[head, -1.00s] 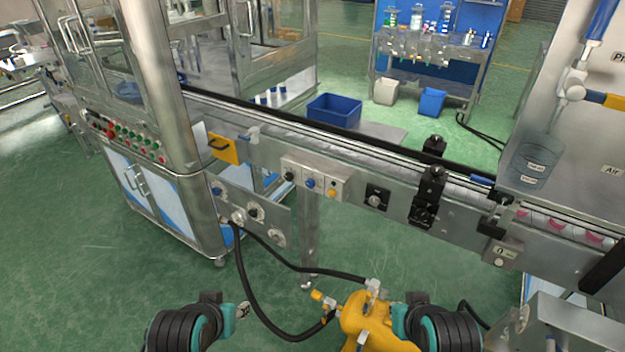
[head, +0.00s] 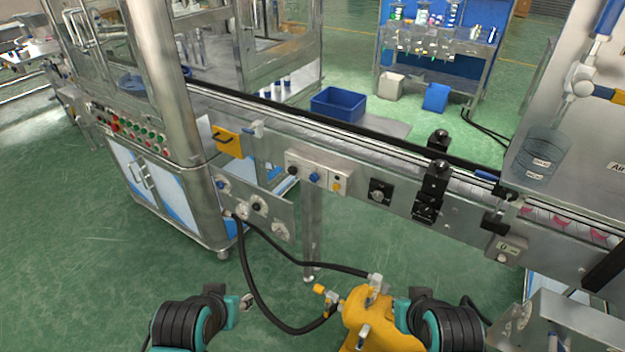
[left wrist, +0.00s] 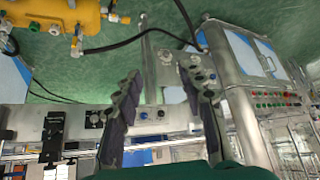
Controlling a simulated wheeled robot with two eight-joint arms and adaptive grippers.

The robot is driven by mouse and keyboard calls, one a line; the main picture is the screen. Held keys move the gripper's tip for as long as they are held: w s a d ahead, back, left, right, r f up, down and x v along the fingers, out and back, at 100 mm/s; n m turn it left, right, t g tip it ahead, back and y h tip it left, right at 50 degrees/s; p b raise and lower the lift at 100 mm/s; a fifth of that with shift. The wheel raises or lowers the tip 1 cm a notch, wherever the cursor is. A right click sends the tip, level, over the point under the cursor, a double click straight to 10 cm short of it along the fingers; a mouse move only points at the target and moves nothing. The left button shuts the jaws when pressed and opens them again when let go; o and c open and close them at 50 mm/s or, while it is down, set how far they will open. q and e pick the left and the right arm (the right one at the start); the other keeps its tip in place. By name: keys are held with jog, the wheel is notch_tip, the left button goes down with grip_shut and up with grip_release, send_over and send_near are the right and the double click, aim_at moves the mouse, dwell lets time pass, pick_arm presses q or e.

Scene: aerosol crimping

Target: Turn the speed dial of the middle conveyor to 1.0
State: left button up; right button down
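The speed dial (head: 380,192) is a pale knob on a small black plate on the front rail of the middle conveyor (head: 350,150). It also shows in the left wrist view, which looks upside down, as a knob on a black plate (left wrist: 93,117) left of my fingers. The dial's reading is too small to make out. My left gripper (left wrist: 163,85) is open and empty, its two fingers spread wide, apart from the dial. In the head view the left arm is low in front, well below the rail. My right arm (head: 440,325) is low at the right; its fingers cannot be made out.
A switch box (head: 316,173) with black, blue and yellow controls sits left of the dial. Black sensor brackets (head: 430,190) stand right of it. A yellow tank (head: 372,322) with black hoses is low between my arms. Open floor lies beneath the rail.

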aim_at(313, 179)
pick_arm(q)
jog(key=shift+o, duration=0.9)
jog(key=shift+w, duration=0.1)
jog(key=w+d+r+m+t+h, duration=0.2)
jog(key=w+d+h, duration=0.3)
jog(key=w, duration=0.9)
jog(key=w+d+r+m+t+h, duration=0.15)
jog(key=w+d, duration=0.45)
jog(key=w, duration=0.8)
jog(key=w+d+f+t+h, duration=0.1)
jog(key=w+f, duration=0.3)
jog(key=w, duration=0.3)
jog(key=w+d+f+t+b, duration=0.1)
jog(key=w+f+t, duration=0.1)
jog(key=w+f, duration=0.2)
jog(key=w+d+f+m+t+h+b, duration=0.1)
jog(key=w+f, duration=0.4)
jog(key=w, duration=0.4)
jog(key=shift+w+d+t+h, duration=0.3)
jog(key=shift+d+t+h, duration=0.05)
jog(key=shift+w+d+r, duration=0.1)
jog(key=shift+w+d, duration=0.15)
jog(key=shift+w, duration=0.15)
jog(key=c, duration=1.2)
